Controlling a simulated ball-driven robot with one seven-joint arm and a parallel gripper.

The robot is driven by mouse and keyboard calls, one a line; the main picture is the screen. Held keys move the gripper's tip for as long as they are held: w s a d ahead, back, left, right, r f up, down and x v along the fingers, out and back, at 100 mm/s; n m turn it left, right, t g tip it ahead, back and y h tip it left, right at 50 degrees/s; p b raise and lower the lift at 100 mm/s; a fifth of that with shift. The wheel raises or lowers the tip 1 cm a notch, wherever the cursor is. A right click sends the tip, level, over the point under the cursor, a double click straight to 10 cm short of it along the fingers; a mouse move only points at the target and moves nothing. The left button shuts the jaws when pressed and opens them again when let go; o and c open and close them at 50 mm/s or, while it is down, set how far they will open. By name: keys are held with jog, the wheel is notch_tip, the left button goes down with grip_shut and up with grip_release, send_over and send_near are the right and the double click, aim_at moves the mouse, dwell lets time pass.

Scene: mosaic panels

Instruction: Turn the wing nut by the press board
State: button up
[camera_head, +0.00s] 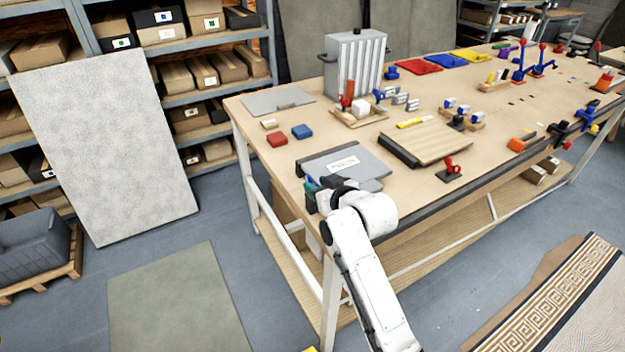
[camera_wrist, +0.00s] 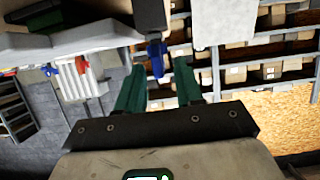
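The press board (camera_head: 345,166) is a flat grey board with a white label and dark end bars, lying near the bench's front left corner. My gripper (camera_head: 313,190) is at its front left end, partly hidden by my wrist. In the wrist view my gripper's two green fingers (camera_wrist: 158,72) are spread apart. A blue piece, seemingly the wing nut (camera_wrist: 156,60), shows between the fingertips, under a dark block (camera_wrist: 150,16). Gaps show on both sides of it. I cannot tell its depth exactly. In the head view a small blue bit (camera_head: 310,181) shows by the gripper.
Shelves (camera_head: 200,105) and a leaning grey panel (camera_head: 105,140) stand at the left.

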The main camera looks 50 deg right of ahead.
aim_at(317, 185)
jog(key=shift+x, duration=1.65)
grip_shut()
